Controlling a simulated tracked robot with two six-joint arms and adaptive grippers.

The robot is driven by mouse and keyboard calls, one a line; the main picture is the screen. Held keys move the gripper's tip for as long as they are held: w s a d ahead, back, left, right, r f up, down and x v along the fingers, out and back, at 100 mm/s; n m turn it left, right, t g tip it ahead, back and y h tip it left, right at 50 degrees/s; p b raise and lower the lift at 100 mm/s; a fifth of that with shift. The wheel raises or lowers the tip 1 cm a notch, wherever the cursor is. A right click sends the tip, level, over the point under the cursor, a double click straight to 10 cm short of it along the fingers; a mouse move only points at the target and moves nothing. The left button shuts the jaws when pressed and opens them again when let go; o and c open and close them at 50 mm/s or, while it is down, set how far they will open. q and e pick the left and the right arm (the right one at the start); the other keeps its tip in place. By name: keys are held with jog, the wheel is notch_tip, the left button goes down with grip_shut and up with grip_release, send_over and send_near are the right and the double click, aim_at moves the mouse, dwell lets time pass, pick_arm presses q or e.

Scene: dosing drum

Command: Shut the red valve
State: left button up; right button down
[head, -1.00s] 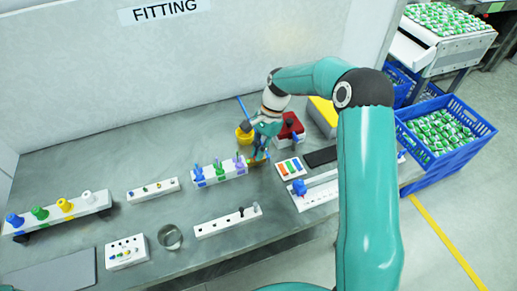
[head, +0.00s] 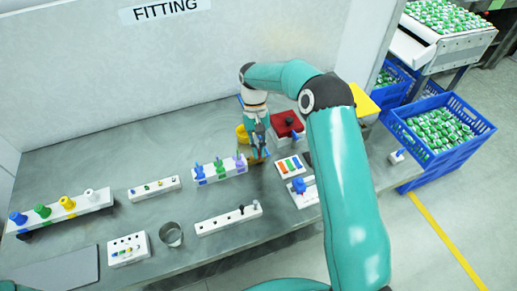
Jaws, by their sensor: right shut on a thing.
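I cannot make out a red valve for certain. The only clear red thing in the head view is a red box (head: 284,133) with a dark knob on top and a blue part at its right side. It stands near the back of the bench. My right gripper (head: 258,153) points down just left of the box, apart from it. It is shut on a small orange-brown thing, mostly hidden between the fingers. A yellow cup (head: 242,134) stands behind and left of the gripper, partly hidden. My left gripper is out of view.
A white block with blue, green and purple clips (head: 219,171) stands close left of the gripper. A colour-button panel (head: 290,165) lies to its right. A metal cup (head: 171,235) and several white racks stand on the grey bench (head: 150,212). Blue crates (head: 438,128) stand at right.

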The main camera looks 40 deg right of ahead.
jog(key=shift+w+r+n+h, duration=0.15)
jog(key=shift+n+h, duration=0.35)
jog(key=shift+n, duration=0.5)
jog(key=c, duration=1.3)
grip_release()
jog(key=shift+v, duration=5.8)
jog(key=shift+w, duration=0.1)
